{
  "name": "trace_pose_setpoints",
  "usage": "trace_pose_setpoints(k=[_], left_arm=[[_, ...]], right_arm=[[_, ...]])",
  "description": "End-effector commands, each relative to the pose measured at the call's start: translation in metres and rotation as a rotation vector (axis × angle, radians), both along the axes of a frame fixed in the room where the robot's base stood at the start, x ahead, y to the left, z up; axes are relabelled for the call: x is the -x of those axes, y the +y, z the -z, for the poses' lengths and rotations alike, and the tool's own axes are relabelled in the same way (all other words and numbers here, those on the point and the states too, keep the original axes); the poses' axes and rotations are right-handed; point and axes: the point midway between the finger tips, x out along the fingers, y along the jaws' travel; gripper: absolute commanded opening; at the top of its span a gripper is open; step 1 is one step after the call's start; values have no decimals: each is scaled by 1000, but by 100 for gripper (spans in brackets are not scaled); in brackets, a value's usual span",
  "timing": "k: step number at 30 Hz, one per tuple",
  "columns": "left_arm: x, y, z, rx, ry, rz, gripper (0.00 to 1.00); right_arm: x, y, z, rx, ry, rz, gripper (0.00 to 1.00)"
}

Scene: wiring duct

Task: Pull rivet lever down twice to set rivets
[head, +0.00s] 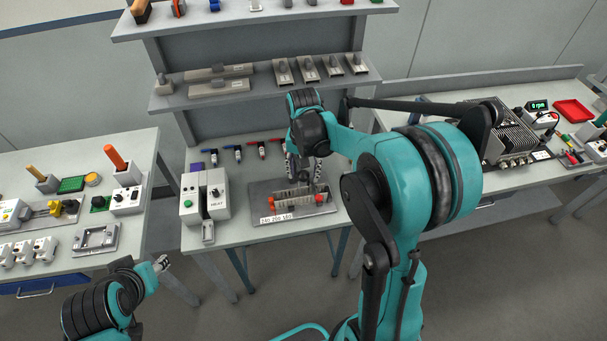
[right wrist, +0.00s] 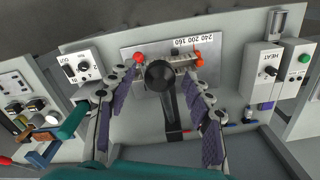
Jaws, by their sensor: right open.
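A lever with a black round knob (right wrist: 160,75) and dark arm (right wrist: 168,105) shows in the right wrist view, over a grey fixture plate (right wrist: 133,52) marked 240 200 160. In the head view this plate (head: 260,190) lies on the middle table, with a duct piece (head: 292,199) and red knobs on it. My right gripper (head: 305,172) is open above the plate. In the right wrist view its fingers (right wrist: 160,105) stand either side of the lever, apart from it. My left gripper (head: 162,263) is low at left, away from the middle table; its opening is unclear.
A HEAT box (head: 206,194) stands left of the plate. Several small coloured tools (head: 237,152) lie along the table's back, below a shelf (head: 215,95) with metal parts. A side table (head: 70,262) with fixtures is at left. A crowded bench (head: 556,170) is at right.

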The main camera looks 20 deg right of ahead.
Motion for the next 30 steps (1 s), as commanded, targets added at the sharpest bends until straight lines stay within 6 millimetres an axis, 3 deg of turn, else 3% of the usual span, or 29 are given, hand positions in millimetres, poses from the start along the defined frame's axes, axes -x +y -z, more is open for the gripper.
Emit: trace_pose_setpoints(k=[4,12,14,18,30], left_arm=[[0,0,1,0,0,0,40],[0,0,1,0,0,0,40],[0,0,1,0,0,0,40],[0,0,1,0,0,0,40],[0,0,9,0,0,0,40]], right_arm=[[0,0,11,0,0,-1,51],[0,0,13,0,0,-1,51],[0,0,13,0,0,-1,38],[0,0,13,0,0,-1,1],[5,1,22,11,-48,-1,0]])
